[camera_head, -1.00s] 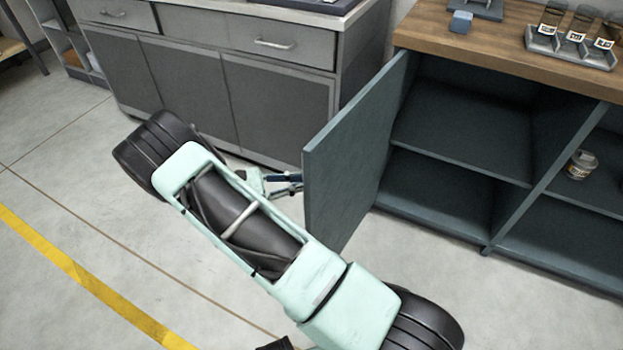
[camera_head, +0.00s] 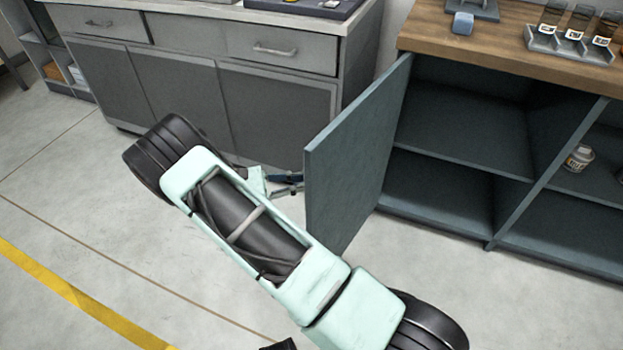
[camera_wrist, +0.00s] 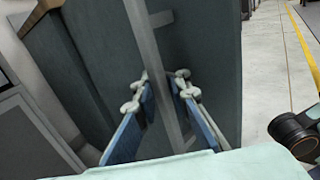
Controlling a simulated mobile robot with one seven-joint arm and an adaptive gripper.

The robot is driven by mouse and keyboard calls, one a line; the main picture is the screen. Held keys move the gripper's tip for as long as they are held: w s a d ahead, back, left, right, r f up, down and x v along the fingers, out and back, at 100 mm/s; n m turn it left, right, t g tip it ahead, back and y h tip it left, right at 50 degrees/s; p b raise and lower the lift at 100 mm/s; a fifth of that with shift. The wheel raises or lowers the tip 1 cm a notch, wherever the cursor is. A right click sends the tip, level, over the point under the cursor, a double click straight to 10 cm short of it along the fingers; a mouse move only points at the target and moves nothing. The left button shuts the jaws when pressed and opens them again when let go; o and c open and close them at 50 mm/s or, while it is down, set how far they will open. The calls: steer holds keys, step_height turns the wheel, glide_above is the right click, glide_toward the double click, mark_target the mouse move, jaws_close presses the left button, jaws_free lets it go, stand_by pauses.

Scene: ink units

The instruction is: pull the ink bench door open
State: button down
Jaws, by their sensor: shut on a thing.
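The ink bench door (camera_head: 352,155) is a dark teal panel standing wide open at the left of the bench, with the bench interior (camera_head: 460,130) exposed. Its handle (camera_wrist: 157,65) is a long grey bar on the door's outer face, seen in the wrist view. My gripper (camera_wrist: 162,95) has its fingers on both sides of this bar and is shut on it. In the head view my gripper (camera_head: 288,184) shows just left of the door's free edge; the handle is hidden there.
A grey drawer cabinet (camera_head: 200,90) stands behind and left of the door. The bench's wooden top (camera_head: 500,45) carries a rack of bottles (camera_head: 570,40). A small jar (camera_head: 579,157) stands on a right-hand shelf. The floor left of my arm is clear, with a yellow line (camera_head: 80,295).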

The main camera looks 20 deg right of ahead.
steer(key=shift+s+a+f, duration=0.1)
steer(key=shift+s+a, duration=0.15)
steer(key=shift+a, duration=0.2)
steer(key=c, duration=2)
jaws_free()
steer(key=shift+a, duration=0.1)
steer(key=shift+o, duration=0.2)
